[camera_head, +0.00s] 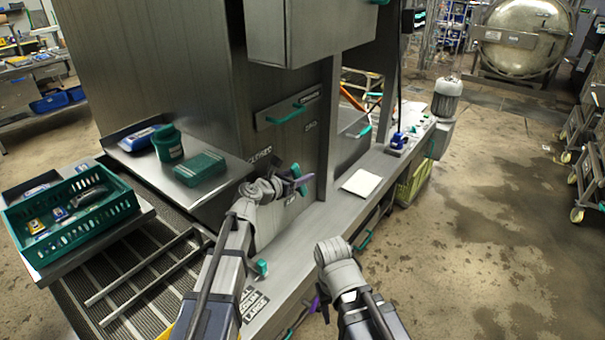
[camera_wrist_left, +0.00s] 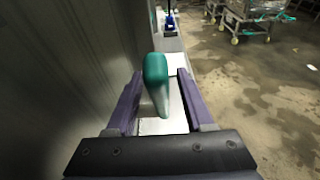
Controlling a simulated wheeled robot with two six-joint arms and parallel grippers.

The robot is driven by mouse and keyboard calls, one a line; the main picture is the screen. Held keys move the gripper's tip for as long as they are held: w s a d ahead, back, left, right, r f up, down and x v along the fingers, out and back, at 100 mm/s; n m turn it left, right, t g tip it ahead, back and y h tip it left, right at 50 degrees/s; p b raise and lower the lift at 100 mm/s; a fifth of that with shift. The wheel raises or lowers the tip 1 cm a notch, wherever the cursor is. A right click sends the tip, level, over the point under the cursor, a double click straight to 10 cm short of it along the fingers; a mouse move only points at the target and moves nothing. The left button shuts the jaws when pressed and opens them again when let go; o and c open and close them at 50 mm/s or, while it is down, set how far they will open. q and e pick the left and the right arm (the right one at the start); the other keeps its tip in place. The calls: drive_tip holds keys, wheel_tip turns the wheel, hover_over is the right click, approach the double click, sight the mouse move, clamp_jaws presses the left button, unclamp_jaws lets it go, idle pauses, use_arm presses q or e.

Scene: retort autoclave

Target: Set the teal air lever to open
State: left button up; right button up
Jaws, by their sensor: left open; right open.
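A teal lever handle (camera_wrist_left: 156,75) stands between the two purple fingers of my left gripper (camera_wrist_left: 158,101) in the left wrist view. The fingers are open, with a gap visible on both sides of the handle. In the head view my left gripper (camera_head: 299,180) is beside the steel machine's front, and a bit of teal (camera_head: 304,179) shows at its fingers.
The steel cabinet (camera_head: 160,65) rises close to the left gripper. Other teal handles (camera_head: 286,115) are on its panels. A white sheet (camera_head: 361,183) and a blue item (camera_head: 398,140) lie along the ledge. A green crate (camera_head: 75,215) stands left.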

sight(294, 178)
use_arm(q)
drive_tip(key=p+v, duration=0.1)
drive_tip(key=v, duration=0.5)
drive_tip(key=shift+s+a, duration=0.15)
drive_tip(key=shift+s, duration=0.1)
drive_tip(key=shift+c, duration=0.8)
drive_tip(key=s+f+b, duration=0.1)
drive_tip(key=b, duration=0.2)
drive_tip(key=s+a+f+t+h+b, duration=0.1)
drive_tip(key=f+b, duration=0.1)
drive_tip(key=b, duration=0.1)
drive_tip(key=s+f+h+b, duration=0.1)
drive_tip(key=s+f+b, duration=0.1)
drive_tip(key=b, duration=0.1)
drive_tip(key=shift+a+f+t, duration=0.1)
drive_tip(key=shift+a+t, duration=0.2)
drive_tip(key=shift+a, duration=0.1)
clamp_jaws()
drive_tip(key=s+a+f+t+h+b, duration=0.2)
drive_tip(key=s+a+t+b, duration=0.2)
drive_tip(key=b, duration=0.7)
drive_tip(key=shift+s+a, duration=0.6)
drive_tip(key=shift+s, duration=0.55)
